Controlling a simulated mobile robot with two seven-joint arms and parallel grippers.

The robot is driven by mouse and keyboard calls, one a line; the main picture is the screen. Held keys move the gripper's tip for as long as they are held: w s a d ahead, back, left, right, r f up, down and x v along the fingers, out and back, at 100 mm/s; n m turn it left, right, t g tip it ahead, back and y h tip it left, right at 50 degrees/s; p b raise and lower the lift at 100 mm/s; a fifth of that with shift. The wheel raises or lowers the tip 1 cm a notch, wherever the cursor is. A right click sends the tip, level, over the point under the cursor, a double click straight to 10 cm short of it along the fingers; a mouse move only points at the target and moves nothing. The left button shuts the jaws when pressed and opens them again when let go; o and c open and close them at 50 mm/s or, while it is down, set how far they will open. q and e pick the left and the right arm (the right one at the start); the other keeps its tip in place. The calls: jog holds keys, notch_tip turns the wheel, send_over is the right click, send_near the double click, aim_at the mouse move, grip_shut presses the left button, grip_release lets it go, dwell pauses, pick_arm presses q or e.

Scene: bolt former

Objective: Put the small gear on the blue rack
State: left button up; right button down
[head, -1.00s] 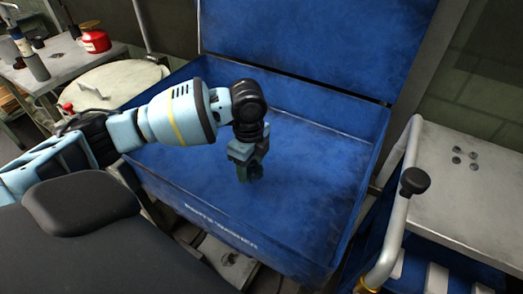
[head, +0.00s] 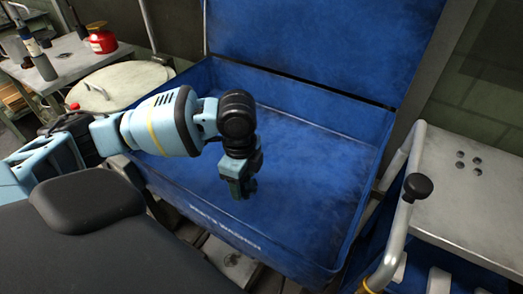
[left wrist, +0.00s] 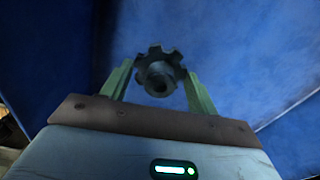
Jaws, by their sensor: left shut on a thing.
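The small gear (left wrist: 160,72) is dark grey metal with a hub and a hole, and sits between the two green fingers of my left gripper (left wrist: 155,85) in the left wrist view. My left gripper (head: 240,190) is shut on it and points down over the blue parts washer (head: 330,185) in the head view. The gear is hard to make out there, at the fingertips. I see no separate blue rack; the blue basin with a raised lid is the large blue thing in view. My right gripper is not in view.
The basin floor looks bare, with walls around it and a raised lid (head: 320,40) behind. A metal handle with a black knob (head: 417,186) and a grey table (head: 480,190) stand at right. A bench with a red can (head: 102,40) is at back left.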

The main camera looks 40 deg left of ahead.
pick_arm(q)
jog(key=w+d+r+n, duration=0.1)
jog(key=d+r+n, duration=0.5)
jog(key=n, duration=0.9)
notch_tip(320, 180, up, 3)
jog(key=shift+w+d+f+n, duration=0.15)
jog(key=shift+d+n, duration=0.15)
jog(key=shift+d, duration=0.05)
